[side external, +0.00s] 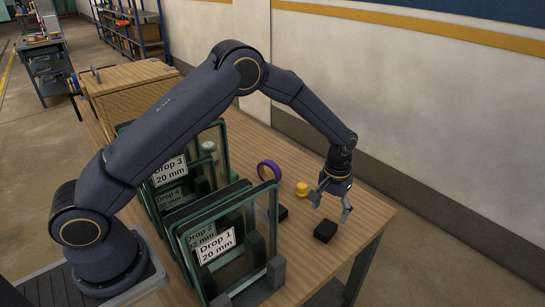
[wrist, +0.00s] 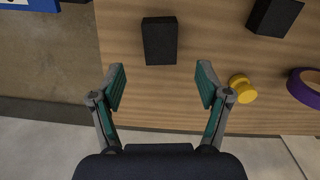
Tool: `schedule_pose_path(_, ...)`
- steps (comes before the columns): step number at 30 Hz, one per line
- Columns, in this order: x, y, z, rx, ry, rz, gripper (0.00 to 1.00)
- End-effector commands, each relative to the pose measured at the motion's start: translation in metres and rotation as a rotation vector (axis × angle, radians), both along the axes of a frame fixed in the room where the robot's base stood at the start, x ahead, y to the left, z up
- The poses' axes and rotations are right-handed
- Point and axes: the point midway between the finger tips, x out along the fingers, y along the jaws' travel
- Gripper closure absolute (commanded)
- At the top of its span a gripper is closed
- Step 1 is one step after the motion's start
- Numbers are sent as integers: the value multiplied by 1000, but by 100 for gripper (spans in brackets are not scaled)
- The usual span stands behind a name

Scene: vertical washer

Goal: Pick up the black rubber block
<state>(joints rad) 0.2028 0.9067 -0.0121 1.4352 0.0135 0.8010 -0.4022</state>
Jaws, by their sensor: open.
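A black rubber block (side external: 325,231) lies on the wooden table near its front right corner. In the wrist view the block (wrist: 159,40) sits just past my fingertips, roughly centred between them and standing apart from both. My gripper (side external: 330,206) hangs above the table, pointing down, close to the block in the side external view. The gripper (wrist: 160,88) is open, with bare wood between its green-padded fingers and nothing held.
A second black block (wrist: 275,16) lies to the right in the wrist view. A yellow spool-shaped piece (side external: 301,189) and a purple ring (side external: 269,171) are nearby. Glass panes in holders with labels such as Drop 1 (side external: 216,247) stand left. A wall (side external: 420,110) runs behind the table.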

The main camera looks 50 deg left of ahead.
Motion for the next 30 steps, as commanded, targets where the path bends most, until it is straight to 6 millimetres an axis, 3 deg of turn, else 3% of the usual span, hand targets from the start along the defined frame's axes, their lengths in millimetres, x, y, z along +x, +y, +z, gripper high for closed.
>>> schedule_pose_path(8, 0, 0, -26, 0, 0, 0, 24)
schedule_pose_path(16, -3, 0, -66, -1, 0, 1, 24)
schedule_pose_path(25, -2, 0, -73, -1, -1, 1, 24)
schedule_pose_path(30, -2, 0, -72, -1, -1, 1, 41)
